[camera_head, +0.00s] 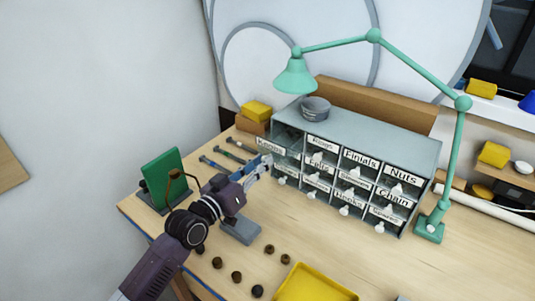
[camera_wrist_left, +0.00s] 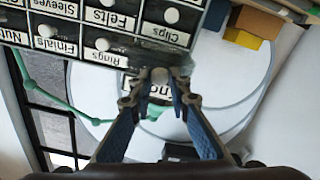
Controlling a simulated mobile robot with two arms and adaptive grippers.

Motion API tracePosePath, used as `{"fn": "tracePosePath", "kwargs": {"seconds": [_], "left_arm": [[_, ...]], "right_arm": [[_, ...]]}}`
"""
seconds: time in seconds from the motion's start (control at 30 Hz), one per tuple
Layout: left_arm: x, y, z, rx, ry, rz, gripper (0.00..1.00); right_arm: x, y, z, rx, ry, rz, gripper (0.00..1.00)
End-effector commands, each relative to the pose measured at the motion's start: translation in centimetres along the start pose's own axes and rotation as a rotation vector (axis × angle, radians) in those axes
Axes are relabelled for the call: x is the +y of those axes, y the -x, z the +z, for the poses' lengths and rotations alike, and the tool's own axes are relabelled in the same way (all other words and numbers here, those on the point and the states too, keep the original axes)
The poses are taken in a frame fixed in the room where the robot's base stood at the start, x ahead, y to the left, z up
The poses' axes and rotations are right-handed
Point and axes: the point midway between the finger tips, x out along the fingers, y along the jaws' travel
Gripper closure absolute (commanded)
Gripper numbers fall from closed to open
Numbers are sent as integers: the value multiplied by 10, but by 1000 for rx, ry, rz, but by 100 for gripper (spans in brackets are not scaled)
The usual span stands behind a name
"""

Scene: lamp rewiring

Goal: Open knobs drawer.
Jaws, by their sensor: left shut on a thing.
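The small-parts drawer cabinet (camera_head: 385,137) stands on the workbench with rows of labelled drawers. The knobs drawer (camera_head: 270,147) is at its top left, and its front stands out from the neighbouring fronts, so it is partly open. My left gripper (camera_head: 266,163) is at this drawer's front. In the left wrist view, turned upside down, the gripper (camera_wrist_left: 160,88) is shut on the drawer's round white pull (camera_wrist_left: 159,76). The fingers hide part of the label. The drawer's inside cannot be made out. My right gripper is not in view.
A green lamp (camera_head: 430,226) arches over the cabinet, and a grey bowl (camera_head: 316,108) sits on top. A green board (camera_head: 163,177) stands at left. Several dark small parts (camera_head: 237,277) and a yellow tray (camera_head: 312,286) lie in front. Bench right of the tray looks mostly clear.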

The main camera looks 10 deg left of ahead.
Motion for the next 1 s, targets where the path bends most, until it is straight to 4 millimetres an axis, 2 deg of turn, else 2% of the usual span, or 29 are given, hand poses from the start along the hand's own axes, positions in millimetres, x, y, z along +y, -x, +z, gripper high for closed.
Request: {"fn": "tracePosePath", "kwargs": {"seconds": [0.2, 0.27, 0.43, 0.47, 0.6, 0.87, 1.0], "left_arm": [[1, 8, -4, 7, 0, 2, 100], [1, 8, -4, 8, 0, 2, 100], [0, 8, -3, 7, 0, 1, 100], [0, 8, -3, 7, 0, 1, 80], [0, 8, -3, 6, 0, 1, 65], [1, 8, -3, 6, 0, 1, 65], [0, 16, -1, 4, 0, 1, 65]], "right_arm": [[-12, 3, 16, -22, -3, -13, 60], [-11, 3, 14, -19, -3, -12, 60], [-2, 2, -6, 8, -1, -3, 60], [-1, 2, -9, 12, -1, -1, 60], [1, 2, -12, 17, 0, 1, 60], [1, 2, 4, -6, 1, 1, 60], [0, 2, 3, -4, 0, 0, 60]]}}
